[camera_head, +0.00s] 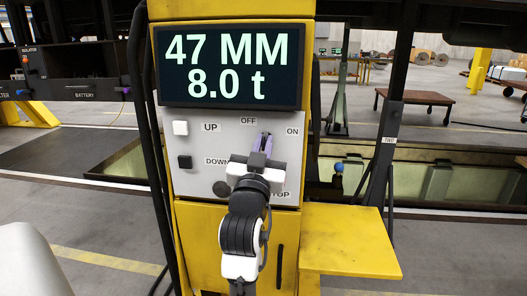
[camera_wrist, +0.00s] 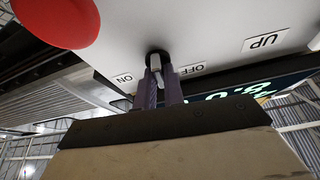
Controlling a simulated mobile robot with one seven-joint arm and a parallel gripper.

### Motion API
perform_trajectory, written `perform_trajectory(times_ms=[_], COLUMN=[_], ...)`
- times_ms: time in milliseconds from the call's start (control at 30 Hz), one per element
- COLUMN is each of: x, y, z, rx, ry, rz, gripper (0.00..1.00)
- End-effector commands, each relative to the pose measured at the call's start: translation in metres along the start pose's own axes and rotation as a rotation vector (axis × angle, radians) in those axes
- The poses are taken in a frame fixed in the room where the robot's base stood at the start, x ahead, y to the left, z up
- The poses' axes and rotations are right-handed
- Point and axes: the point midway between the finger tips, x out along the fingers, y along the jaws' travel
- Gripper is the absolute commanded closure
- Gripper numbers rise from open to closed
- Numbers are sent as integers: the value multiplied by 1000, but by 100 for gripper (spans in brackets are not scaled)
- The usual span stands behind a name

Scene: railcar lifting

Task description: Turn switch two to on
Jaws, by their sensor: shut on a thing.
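The selector switch (camera_wrist: 155,61) has a dark round base and a small pale lever. It sits on the grey control panel (camera_head: 208,145) between the OFF label (camera_wrist: 192,69) and the ON label (camera_wrist: 124,79). My gripper (camera_head: 262,147) reaches up to the panel, and its purple fingers (camera_wrist: 160,85) are shut on the lever, one on each side. In the head view the fingers mostly hide the switch, just below OFF and left of ON. I cannot tell exactly which way the lever points. No number for the switch is readable.
A display (camera_head: 230,66) above the panel reads 47 MM and 8.0 t. A white UP button (camera_head: 181,128) and a black DOWN button (camera_head: 185,162) are at left. A red knob (camera_wrist: 56,18) is near the switch. A yellow shelf (camera_head: 348,240) juts out at right.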

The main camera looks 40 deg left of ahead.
Motion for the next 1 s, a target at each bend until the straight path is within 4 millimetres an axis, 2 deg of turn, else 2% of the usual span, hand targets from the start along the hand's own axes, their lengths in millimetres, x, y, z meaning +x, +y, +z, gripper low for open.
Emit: perform_trajectory(times_ms=[700, 1000], x=[-1, 0], y=[-1, -2], z=[2, 0], rx=[587, 777], ry=[3, 2], rz=[241, 320], gripper=[100, 100])
